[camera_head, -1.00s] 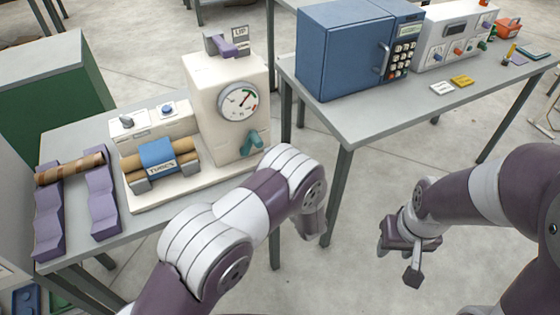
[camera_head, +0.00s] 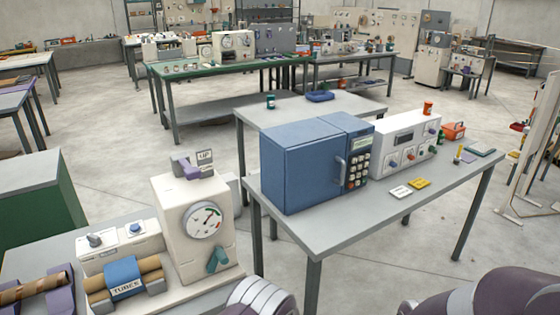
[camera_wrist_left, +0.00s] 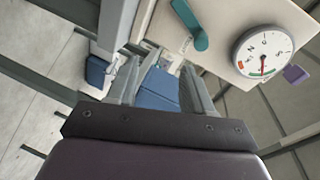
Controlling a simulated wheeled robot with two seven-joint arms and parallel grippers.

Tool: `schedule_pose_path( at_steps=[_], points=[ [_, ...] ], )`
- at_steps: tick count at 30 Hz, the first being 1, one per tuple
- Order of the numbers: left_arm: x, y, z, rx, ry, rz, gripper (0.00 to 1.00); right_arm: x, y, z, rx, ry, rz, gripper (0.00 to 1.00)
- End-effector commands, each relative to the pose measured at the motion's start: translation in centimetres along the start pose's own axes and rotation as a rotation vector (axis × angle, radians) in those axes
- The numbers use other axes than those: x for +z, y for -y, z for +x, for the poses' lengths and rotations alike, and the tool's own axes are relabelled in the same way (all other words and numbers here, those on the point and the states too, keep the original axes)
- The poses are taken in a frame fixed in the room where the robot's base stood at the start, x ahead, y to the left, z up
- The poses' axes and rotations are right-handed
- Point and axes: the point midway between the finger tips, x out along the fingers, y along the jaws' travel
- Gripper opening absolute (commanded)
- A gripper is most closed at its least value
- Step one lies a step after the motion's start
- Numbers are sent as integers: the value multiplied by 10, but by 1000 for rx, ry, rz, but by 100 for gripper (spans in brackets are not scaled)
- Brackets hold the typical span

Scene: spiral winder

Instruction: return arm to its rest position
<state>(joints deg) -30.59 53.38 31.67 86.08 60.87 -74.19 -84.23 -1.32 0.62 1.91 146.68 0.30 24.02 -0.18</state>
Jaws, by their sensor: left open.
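My left gripper (camera_wrist_left: 162,82) shows in the left wrist view with its two grey fingers apart and nothing seen gripped. Blue shapes show beyond and between the fingers. A teal lever (camera_wrist_left: 190,24) and a round dial (camera_wrist_left: 263,52) of the winder are above it, apart from the fingers. In the head view only a white and purple part of my left arm (camera_head: 260,299) shows at the bottom, beside the cream winder (camera_head: 180,215). My right arm (camera_head: 478,292) shows at the bottom right; its gripper is out of view.
A cardboard tube (camera_head: 22,289) lies on a purple holder at the lower left. A blue box-shaped appliance (camera_head: 305,165) and a white control panel (camera_head: 405,145) stand on the grey table (camera_head: 335,224) to the right. Open floor (camera_head: 105,165) lies behind the winder.

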Motion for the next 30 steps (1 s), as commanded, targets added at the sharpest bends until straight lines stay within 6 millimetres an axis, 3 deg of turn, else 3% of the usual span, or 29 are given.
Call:
schedule_pose_path(
  at_steps=[1, 3, 5, 7, 9, 13, 15, 19, 30],
  points=[
    [3, -37, -10, 190, -24, -99, 51, 0, 0, 0, 0, 0, 0, 43],
    [-2, -70, -40, 540, 3, -309, 51, 0, 0, -1, 0, 0, 0, 43],
    [7, -72, -76, 818, 126, -458, 51, 0, 0, 0, 0, 0, 0, 43],
    [36, -43, -126, 1062, 355, -565, 51, 0, 0, 0, 0, 0, 0, 43],
    [77, -3, -167, 1174, 574, -597, 51, 0, 0, 0, 0, 0, 0, 43],
    [143, 67, -213, 1190, 799, -596, 51, 0, 0, 0, 0, 0, 0, 43],
    [164, 98, -220, 1156, 797, -612, 51, 0, 0, 0, 0, 0, 0, 43],
    [168, 129, -208, 1083, 742, -722, 51, 0, 0, 0, 0, 0, 0, 43],
    [169, 131, -205, 1073, 745, -741, 51, 0, 0, 0, 0, 0, 0, 43]
  ],
)
